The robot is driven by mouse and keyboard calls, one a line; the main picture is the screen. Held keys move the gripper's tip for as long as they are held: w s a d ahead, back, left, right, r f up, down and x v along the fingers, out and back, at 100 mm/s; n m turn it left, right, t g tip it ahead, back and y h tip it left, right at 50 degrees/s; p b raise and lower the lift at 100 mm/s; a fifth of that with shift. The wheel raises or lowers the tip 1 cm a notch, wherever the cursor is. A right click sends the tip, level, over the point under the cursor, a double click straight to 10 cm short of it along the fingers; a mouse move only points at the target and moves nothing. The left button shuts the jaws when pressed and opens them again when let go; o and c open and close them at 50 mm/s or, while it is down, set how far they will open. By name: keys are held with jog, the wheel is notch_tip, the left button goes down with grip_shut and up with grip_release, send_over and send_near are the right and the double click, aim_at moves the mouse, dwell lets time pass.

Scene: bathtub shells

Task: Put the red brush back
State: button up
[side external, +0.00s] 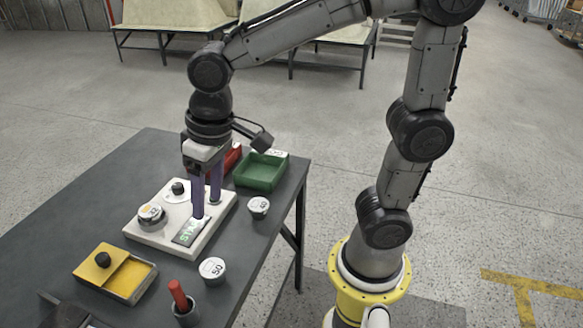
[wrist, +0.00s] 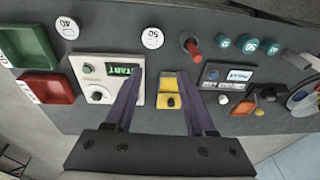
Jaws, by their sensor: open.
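The red brush (side external: 177,293) stands with its red handle up in a small dark grey cup (side external: 187,314) at the near edge of the table. In the wrist view the red brush (wrist: 194,48) shows beyond the fingertips, right of centre; its lower end is hidden in the cup. My gripper (side external: 207,208) points down over the white scale-like device (side external: 150,236), its purple fingers apart and nothing between them. The wrist view also shows my gripper (wrist: 162,72) open and empty. It is well away from the brush.
White round pieces marked 50 (side external: 212,268) and 40 (side external: 259,205) sit along the edge. Green (side external: 260,180) and red bins (wrist: 45,89) stand at the far end.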

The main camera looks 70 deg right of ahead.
jog(key=s+d+r+t, duration=0.1)
jog(key=s+d+t, duration=0.2)
jog(key=s+d, duration=0.7)
jog(key=shift+s+r+t+h, duration=0.3)
jog(key=shift+s+h, duration=0.1)
jog(key=shift+s, duration=0.75)
